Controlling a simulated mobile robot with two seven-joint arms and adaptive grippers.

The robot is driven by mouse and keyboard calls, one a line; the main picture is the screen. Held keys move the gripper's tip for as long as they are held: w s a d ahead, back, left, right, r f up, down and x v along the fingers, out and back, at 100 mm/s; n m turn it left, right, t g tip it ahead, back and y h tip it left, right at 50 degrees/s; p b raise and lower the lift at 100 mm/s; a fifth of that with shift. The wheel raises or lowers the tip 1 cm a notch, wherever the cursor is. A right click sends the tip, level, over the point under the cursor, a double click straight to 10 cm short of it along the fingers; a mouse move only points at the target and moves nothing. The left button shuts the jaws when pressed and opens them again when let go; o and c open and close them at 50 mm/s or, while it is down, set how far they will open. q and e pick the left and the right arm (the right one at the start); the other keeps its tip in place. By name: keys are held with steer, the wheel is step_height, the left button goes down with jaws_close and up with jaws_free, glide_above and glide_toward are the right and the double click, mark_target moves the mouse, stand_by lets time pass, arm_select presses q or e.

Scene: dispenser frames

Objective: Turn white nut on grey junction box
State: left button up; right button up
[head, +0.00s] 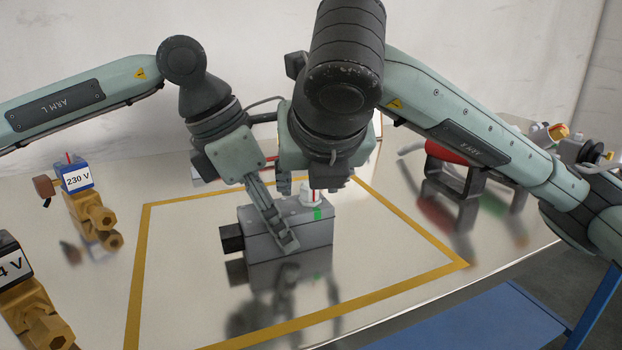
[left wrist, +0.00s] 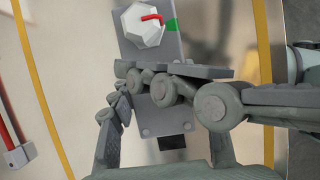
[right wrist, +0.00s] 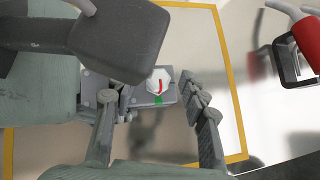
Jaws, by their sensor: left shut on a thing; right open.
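The grey junction box (head: 312,232) stands on the shiny table inside the yellow outline. The white nut (head: 312,195) sits on top near its right end; it also shows in the left wrist view (left wrist: 143,25) and right wrist view (right wrist: 159,80). A red mark is on the nut and a green mark on the box beside it. My left gripper (head: 283,243) is shut on the grey junction box, one finger lying across its front side. My right gripper (right wrist: 165,130) is open, its fingers either side of the nut and apart from it; in the head view my arm partly hides it.
A brass valve with a 230 V block (head: 77,178) stands at the left. Another labelled brass valve (head: 30,305) is at the lower left. A red-handled tool (head: 448,152) rests on a dark stand at the right. The table front inside the yellow tape (head: 395,289) is clear.

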steer(key=v, duration=1.2)
arm_select(q)
steer(key=o, duration=1.4)
